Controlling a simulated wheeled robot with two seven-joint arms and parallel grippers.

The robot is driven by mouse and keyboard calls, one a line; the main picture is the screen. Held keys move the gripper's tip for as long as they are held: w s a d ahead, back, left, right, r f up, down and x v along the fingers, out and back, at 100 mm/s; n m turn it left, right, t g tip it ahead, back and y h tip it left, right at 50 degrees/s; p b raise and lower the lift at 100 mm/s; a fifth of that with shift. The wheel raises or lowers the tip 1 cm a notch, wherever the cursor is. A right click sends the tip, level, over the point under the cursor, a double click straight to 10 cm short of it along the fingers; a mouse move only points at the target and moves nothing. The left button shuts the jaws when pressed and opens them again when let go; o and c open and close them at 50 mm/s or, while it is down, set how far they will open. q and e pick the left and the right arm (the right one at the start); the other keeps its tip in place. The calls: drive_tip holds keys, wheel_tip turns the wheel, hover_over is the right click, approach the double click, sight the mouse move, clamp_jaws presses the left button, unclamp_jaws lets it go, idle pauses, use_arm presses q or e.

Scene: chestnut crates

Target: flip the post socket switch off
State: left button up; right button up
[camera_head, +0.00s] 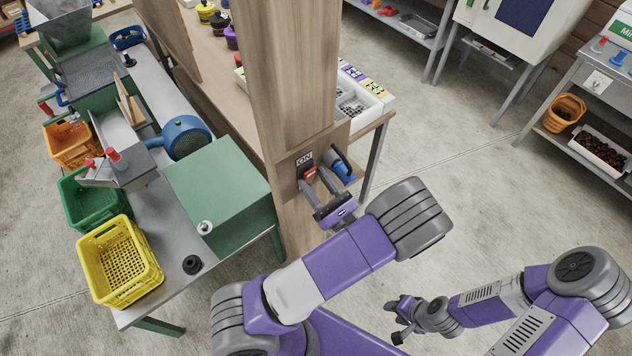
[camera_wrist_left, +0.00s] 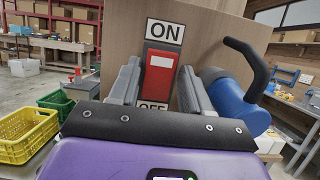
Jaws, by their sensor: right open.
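The post socket switch is a red rocker on a dark plate, between an ON label above and an OFF label below. The red rocker (camera_head: 310,174) (camera_wrist_left: 159,76) is on the wooden post (camera_head: 287,75); I cannot tell which way it is tipped. My left gripper (camera_head: 316,184) (camera_wrist_left: 157,75) is in front of the switch, its fingers apart on either side of the rocker in the wrist view. It holds nothing, and I cannot tell whether it touches. The OFF label is partly hidden by the gripper. My right gripper (camera_head: 401,318) is open and empty, low above the floor.
A blue plug (camera_head: 342,166) with a black cable (camera_wrist_left: 246,60) sticks out just right of the switch. A green machine box (camera_head: 222,190) and a yellow crate (camera_head: 118,262) stand on the table to the left. The floor right of the post is clear.

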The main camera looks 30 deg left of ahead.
use_arm(q)
drive_tip(key=shift+o, duration=1)
drive_tip(key=b+v, duration=0.1)
drive_tip(key=v, duration=0.6)
drive_tip(key=shift+d, duration=0.3)
drive_tip(key=shift+s+f, duration=0.15)
